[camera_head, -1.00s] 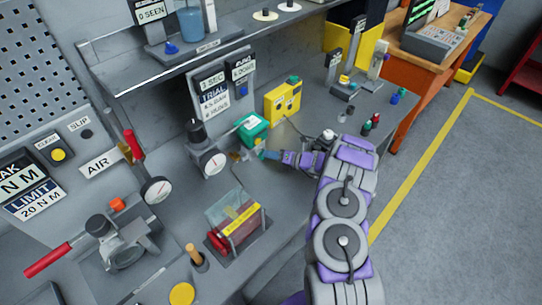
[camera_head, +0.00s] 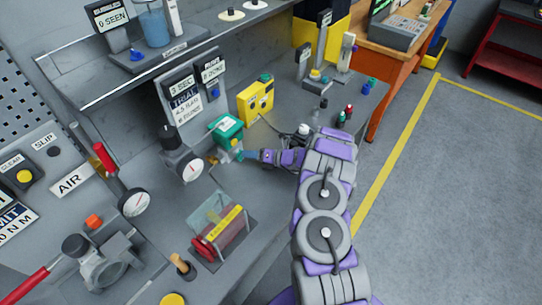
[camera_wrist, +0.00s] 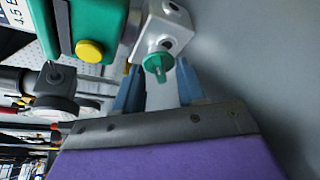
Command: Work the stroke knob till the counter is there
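A green box (camera_head: 227,127) with a pale top stands on the bench beside a dial gauge (camera_head: 191,168). In the wrist view the green box (camera_wrist: 85,28) has a round yellow button (camera_wrist: 90,51). A pale metal block (camera_wrist: 165,28) next to it carries a small green knob (camera_wrist: 158,66). I cannot tell which control is the stroke knob. My gripper (camera_head: 246,156) is at the box's right side. In the wrist view the blue fingers of my gripper (camera_wrist: 160,85) are apart, with the green knob at the gap between their tips. Grip contact is not visible.
Small counter-like plates (camera_head: 211,72) stand behind the gauge, their small text hard to read. A yellow box (camera_head: 256,98) stands behind the green one. A clear-covered red cylinder (camera_head: 222,230) is in front. Several small bottles and posts stand to the right.

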